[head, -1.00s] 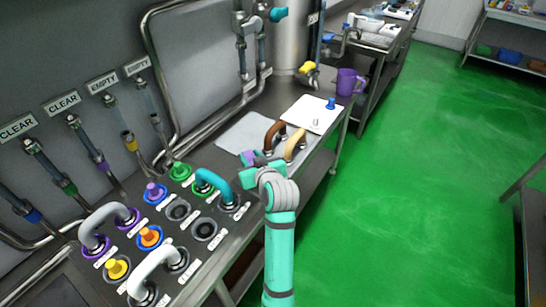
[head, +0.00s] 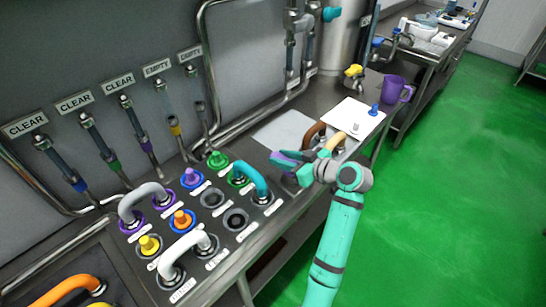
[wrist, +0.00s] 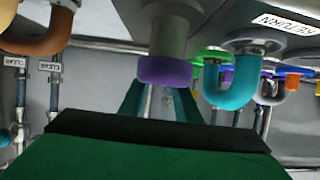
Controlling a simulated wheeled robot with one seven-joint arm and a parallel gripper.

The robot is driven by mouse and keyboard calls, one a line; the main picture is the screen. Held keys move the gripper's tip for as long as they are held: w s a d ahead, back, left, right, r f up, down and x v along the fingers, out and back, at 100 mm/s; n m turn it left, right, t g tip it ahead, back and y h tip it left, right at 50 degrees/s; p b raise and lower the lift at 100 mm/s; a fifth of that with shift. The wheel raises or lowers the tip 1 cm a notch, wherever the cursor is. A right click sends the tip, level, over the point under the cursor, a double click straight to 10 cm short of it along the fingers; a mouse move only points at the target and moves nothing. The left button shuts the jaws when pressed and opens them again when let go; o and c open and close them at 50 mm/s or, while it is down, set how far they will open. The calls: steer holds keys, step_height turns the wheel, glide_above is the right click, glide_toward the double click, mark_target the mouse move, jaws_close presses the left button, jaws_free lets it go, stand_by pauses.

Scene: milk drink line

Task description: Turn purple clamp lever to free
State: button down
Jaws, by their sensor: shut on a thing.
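The purple clamp lever shows in the wrist view as a purple end (wrist: 165,70) on a grey stem, right at my fingertips. My gripper (wrist: 162,100) is shut on it, its teal fingers on either side of the purple end. In the head view my gripper (head: 281,160) is over the bench between the teal pipe loop and the brown pipe loop.
A teal loop (head: 252,176) stands left of my gripper and a brown loop (head: 314,134) behind it. White and grey loops (head: 184,250) and coloured plugs fill the panel. A purple mug (head: 394,88) stands farther back. The green floor (head: 420,230) at right is clear.

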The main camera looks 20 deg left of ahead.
stand_by(0.4)
steer(key=c, duration=1.3)
jaws_free()
steer(key=shift+c, duration=0.2)
steer(key=v, duration=1)
steer(key=shift+d+r, duration=0.2)
steer(key=shift+d, duration=0.15)
